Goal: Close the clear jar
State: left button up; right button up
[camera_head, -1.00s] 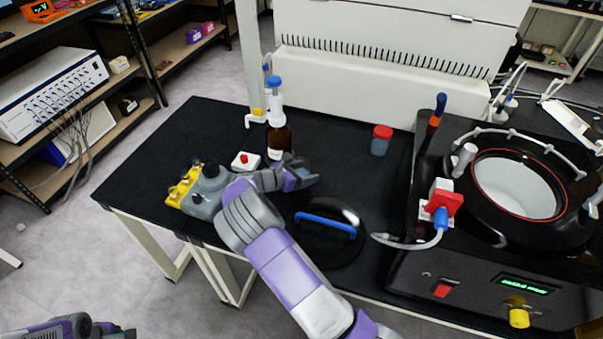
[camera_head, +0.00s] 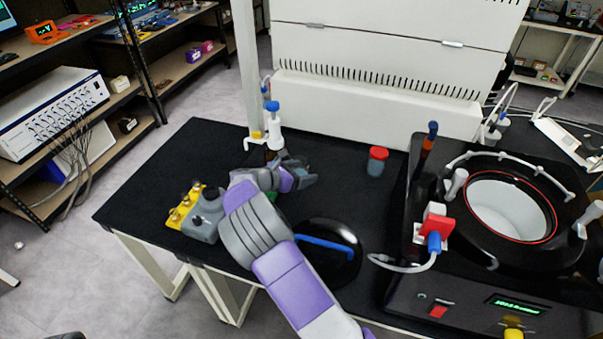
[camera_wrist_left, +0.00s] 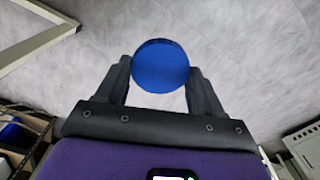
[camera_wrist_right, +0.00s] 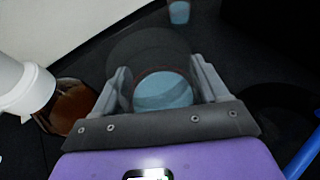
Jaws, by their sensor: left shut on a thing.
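The clear jar (camera_wrist_right: 160,92) shows in the right wrist view as a see-through cylinder with pale blue content. It stands between the fingers of my right gripper (camera_wrist_right: 160,78); whether they press on it cannot be told. In the head view my right gripper (camera_head: 308,176) is over the black table beside the brown bottle, and the jar is hidden. My left gripper (camera_wrist_left: 160,68) is shut on a round blue lid (camera_wrist_left: 160,66), held over the grey floor. In the head view only a dark sliver of my left arm shows at the bottom edge.
The brown bottle (camera_wrist_right: 72,108) with a white dispenser (camera_head: 273,125) is close by. A red-capped jar (camera_head: 377,161), a black disc with a blue handle (camera_head: 327,244), a yellow-grey device (camera_head: 190,212) and the freeze dryer (camera_head: 400,270) are on the table (camera_head: 150,185). The table's left rear is clear.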

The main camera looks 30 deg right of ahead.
jog(key=c, duration=1.2)
pick_arm(q)
jog(key=shift+r, duration=0.1)
pick_arm(e)
jog(key=shift+o, duration=0.2)
jog(key=shift+r, duration=0.15)
